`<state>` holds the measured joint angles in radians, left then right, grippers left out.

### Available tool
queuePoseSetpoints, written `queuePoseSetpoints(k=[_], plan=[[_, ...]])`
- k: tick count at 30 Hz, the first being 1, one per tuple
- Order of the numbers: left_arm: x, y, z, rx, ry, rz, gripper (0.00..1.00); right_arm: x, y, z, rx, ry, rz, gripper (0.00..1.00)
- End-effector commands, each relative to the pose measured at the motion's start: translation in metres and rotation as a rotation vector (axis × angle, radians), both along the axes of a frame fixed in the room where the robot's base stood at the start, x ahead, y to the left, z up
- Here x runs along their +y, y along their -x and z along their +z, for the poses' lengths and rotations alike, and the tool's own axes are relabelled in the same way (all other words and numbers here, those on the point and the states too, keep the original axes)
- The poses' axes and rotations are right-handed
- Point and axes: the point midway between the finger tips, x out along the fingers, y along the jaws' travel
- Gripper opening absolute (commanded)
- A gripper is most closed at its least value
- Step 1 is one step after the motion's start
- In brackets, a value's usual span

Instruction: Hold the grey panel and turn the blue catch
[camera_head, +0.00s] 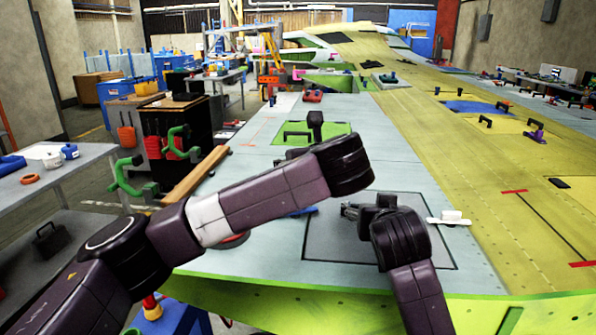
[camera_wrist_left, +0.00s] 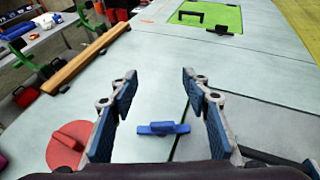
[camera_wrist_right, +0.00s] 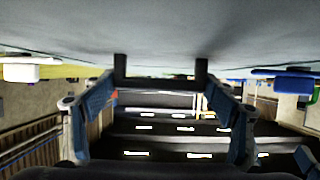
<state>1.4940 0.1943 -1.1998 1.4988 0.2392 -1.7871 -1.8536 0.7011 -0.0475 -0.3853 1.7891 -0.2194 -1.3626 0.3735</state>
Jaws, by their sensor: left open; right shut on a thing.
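The grey panel (camera_head: 335,245), outlined by a dark seam, lies in the pale surface; its left part shows in the left wrist view (camera_wrist_left: 265,125). My right gripper (camera_head: 362,211) is shut on the panel's black handle (camera_wrist_right: 160,82), which spans between its fingers in the right wrist view. The blue catch (camera_head: 303,211) lies at the panel's left edge. In the left wrist view the blue catch (camera_wrist_left: 163,129) lies crosswise over the seam. My left gripper (camera_wrist_left: 160,76) is open and empty, above and apart from the catch.
A white catch (camera_head: 450,219) sits at the panel's right edge. A red disc (camera_wrist_left: 68,145) lies left of the blue catch. Beyond are a green panel (camera_head: 338,129) with a black handle and a wooden bar (camera_head: 196,176). The surface between them is mostly clear.

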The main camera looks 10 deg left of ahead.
Motion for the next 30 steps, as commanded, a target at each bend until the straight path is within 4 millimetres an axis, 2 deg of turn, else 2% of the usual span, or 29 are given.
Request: queuePoseSetpoints(k=[1,5,11,21,27,30], plan=[[0.0,0.001,-0.001,-0.001,0.02,0.004,0.35,0.0,0.0,-0.001,0.001,0.0,0.0,0.39],[-0.002,0.006,-0.006,-0.002,0.15,0.038,0.21,0.0,0.0,-0.001,0.001,0.0,0.0,0.39],[-0.009,0.025,-0.018,0.005,0.545,0.167,0.0,0.0,0.0,-0.001,0.001,0.0,0.0,0.39],[-0.024,0.068,-0.027,0.059,1.222,0.514,0.0,0.0,0.0,-0.001,0.001,0.0,0.0,0.39],[-0.031,0.095,-0.026,0.102,1.529,0.755,0.0,0.0,0.0,-0.001,0.002,0.0,0.0,0.39],[-0.033,0.105,-0.024,0.12,1.63,0.852,0.0,0.0,0.0,-0.001,0.002,0.0,0.0,0.39]])
